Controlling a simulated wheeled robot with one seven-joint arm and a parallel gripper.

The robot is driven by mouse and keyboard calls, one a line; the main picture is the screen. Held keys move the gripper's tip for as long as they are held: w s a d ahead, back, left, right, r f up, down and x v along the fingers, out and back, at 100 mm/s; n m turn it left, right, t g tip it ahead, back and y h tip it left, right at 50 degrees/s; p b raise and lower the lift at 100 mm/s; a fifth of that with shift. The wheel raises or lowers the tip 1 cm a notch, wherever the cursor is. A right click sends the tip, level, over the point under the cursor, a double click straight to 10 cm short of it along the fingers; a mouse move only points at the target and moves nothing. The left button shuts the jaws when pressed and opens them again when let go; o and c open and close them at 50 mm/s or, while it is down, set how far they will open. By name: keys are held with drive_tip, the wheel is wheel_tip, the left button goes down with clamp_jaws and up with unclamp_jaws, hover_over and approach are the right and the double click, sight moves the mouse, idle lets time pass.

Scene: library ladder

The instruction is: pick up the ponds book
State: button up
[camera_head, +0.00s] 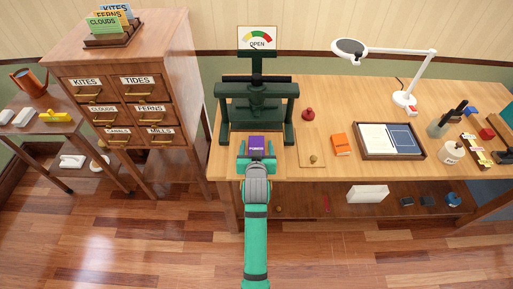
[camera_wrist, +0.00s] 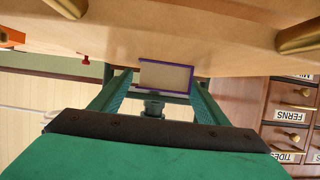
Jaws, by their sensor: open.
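The purple book (camera_head: 257,142), with small pale lettering too blurred to read surely, stands at the front of the dark green press on the wooden bench. In the wrist view the book (camera_wrist: 166,77) shows its cream page block framed by purple covers. My gripper (camera_head: 257,163) is open, its green fingers pointing at the book. In the wrist view the fingertips (camera_wrist: 162,88) lie on either side of the book, close to its edges. I cannot tell whether they touch it or how far they reach along it.
The dark green press (camera_head: 257,100) rises right behind the book. On the bench to its right are a red knob-like object (camera_head: 308,114), an orange book (camera_head: 341,145), a framed tray (camera_head: 361,154) and a white lamp (camera_head: 404,100). A drawer cabinet (camera_head: 179,60) stands left.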

drive_tip(key=shift+w, duration=0.15)
drive_tip(key=c, duration=1.2)
drive_tip(key=shift+w, duration=0.1)
